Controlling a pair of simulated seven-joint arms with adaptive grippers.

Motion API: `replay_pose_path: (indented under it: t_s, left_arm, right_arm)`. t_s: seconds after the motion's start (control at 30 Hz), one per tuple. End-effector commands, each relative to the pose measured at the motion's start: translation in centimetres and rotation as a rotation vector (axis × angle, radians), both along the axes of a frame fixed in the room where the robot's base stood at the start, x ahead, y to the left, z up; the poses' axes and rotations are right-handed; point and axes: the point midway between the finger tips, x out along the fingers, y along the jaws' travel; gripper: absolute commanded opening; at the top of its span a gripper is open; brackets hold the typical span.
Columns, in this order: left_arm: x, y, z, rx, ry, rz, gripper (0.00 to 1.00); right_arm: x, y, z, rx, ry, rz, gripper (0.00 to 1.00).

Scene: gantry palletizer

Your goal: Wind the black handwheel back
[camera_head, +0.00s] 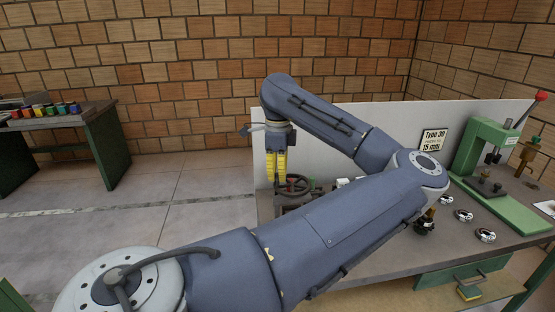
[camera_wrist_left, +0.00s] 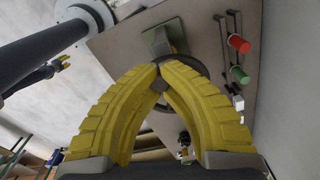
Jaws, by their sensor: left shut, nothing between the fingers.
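The black handwheel (camera_head: 293,184) sits low at the left end of the workbench, partly hidden by my forearm in the head view. My left gripper (camera_head: 272,181) points down at its left side, with yellow fingers. In the left wrist view the fingertips of the left gripper (camera_wrist_left: 160,66) meet with nothing between them. The dark rim of the handwheel (camera_wrist_left: 202,68) shows just behind the tips and is partly covered by them. I cannot tell whether they touch it. My right gripper (camera_wrist_left: 62,62) appears small at the far left of that view; its jaws are too small to read.
A grey-white panel (camera_head: 382,121) stands behind the bench with a "Type 30, 15 mm" sign (camera_head: 433,140). A green press (camera_head: 487,160) stands at the right, with several round parts before it. Red (camera_wrist_left: 238,43) and green (camera_wrist_left: 239,76) knobs are beside the wheel.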

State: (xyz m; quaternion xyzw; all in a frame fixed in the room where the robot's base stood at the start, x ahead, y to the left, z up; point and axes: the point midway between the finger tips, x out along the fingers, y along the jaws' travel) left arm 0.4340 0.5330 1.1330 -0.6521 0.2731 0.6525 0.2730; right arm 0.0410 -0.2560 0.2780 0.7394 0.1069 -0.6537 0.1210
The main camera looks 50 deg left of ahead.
Motion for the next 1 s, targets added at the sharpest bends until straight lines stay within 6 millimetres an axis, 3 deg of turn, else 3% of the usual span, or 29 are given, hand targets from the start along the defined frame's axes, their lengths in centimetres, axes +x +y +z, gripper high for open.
replay_pose_path:
  t_s: [0.6,1.0]
  left_arm:
    - [-0.3,-2.4,0.0,0.002,0.001,0.545,0.00]
    - [-0.1,-3.3,0.0,0.000,0.000,0.734,0.00]
  right_arm:
    - [0.0,0.0,0.0,0.000,0.000,0.000,0.44]
    - [0.0,0.0,0.0,0.000,0.000,0.000,0.44]
